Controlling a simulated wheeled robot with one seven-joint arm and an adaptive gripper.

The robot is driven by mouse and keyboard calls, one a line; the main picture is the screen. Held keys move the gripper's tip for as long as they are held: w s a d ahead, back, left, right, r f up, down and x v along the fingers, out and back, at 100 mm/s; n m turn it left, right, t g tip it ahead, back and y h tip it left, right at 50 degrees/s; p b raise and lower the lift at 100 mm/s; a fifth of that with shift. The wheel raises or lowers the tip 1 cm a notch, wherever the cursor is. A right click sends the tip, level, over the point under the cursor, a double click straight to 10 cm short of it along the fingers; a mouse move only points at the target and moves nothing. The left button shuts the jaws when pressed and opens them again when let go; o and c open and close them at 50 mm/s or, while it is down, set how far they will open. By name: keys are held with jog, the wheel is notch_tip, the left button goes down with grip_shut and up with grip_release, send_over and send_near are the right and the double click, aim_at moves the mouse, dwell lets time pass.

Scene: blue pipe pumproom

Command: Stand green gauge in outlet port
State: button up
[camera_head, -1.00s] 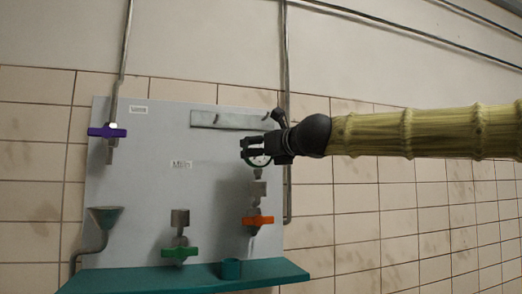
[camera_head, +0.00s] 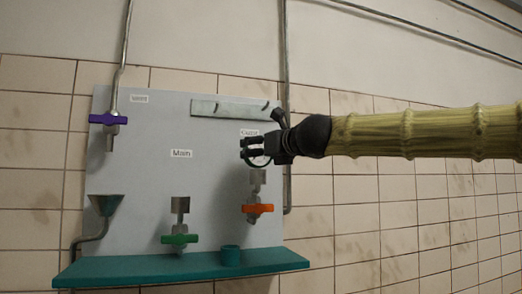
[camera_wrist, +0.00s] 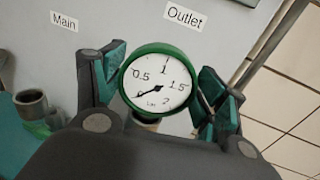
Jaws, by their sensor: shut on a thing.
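The green gauge (camera_wrist: 158,82) has a green rim and a white dial facing the wrist camera. My gripper (camera_wrist: 159,88) is shut on it, with a finger at each side of the rim. In the head view, my gripper (camera_head: 256,148) holds the gauge, seen as a dark ring (camera_head: 260,160), directly above the outlet port (camera_head: 258,176). This port is a grey metal socket above an orange valve handle (camera_head: 258,209). Little or no stem shows between the gauge and the socket. I cannot tell whether the stem is inside it.
The main port (camera_head: 180,205) stands left, above a green handle (camera_head: 180,239). A teal shelf (camera_head: 130,270) with a small teal cup (camera_head: 230,255) runs below. A funnel (camera_head: 105,204) and purple valve (camera_head: 108,119) are at left. A hooked rail (camera_head: 230,112) is above.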

jog(key=o, duration=1.2)
jog(key=v, duration=1.2)
jog(key=shift+a+f, duration=0.1)
